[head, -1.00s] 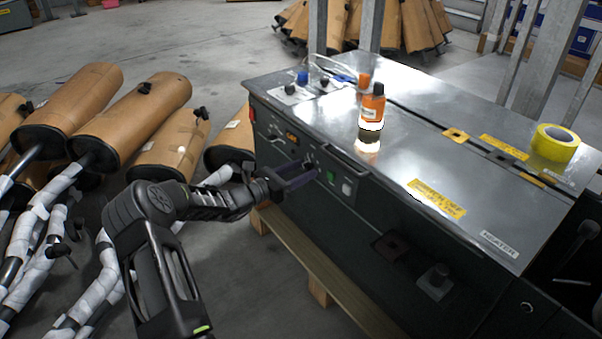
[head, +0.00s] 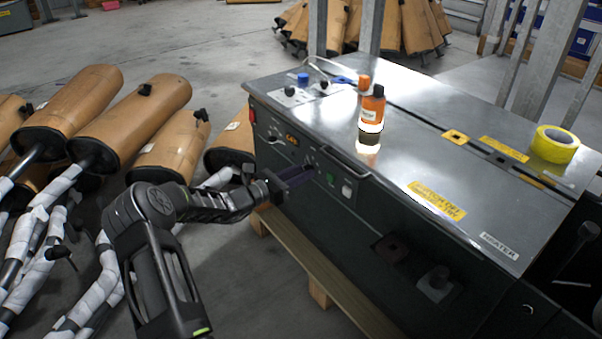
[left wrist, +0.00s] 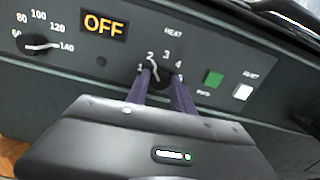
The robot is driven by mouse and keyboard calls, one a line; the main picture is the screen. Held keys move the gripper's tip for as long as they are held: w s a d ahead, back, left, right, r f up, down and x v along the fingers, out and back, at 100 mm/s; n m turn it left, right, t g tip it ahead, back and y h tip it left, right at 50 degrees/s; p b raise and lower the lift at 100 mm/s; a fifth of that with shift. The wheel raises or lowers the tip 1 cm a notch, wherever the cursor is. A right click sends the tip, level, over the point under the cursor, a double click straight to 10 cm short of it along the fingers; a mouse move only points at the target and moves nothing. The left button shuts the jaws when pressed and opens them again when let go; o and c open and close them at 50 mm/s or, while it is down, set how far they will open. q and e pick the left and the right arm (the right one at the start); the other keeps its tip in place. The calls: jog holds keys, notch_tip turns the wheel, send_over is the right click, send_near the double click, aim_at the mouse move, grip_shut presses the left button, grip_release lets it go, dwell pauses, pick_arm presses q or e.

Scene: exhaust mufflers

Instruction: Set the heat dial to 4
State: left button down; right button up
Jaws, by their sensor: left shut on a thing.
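The heat dial (left wrist: 159,74) is a small dark knob on the grey front panel of the heater, under the word HEAT, with the numbers 1 to 5 around it. Its white pointer line leans up and left, close to the 2. My left gripper (left wrist: 161,80) has its two purple fingers shut on the dial, one on each side. In the head view the left gripper (head: 312,170) reaches the panel from the left, and its fingers hide the dial there. My right gripper is in neither view.
An orange OFF display (left wrist: 104,26) and a temperature dial (left wrist: 38,43) sit left of the heat dial. A green button (left wrist: 213,78) and a white button (left wrist: 242,92) sit right. A bar handle (head: 347,163) juts out above the panel.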

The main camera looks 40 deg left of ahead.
pick_arm(q)
jog(key=shift+m, duration=0.5)
jog(key=m+b, duration=0.8)
jog(key=m, duration=0.7)
jog(key=shift+f+m, duration=0.1)
jog(key=shift+m, duration=0.2)
jog(key=shift+b, duration=0.3)
jog(key=c, duration=1.1)
grip_release()
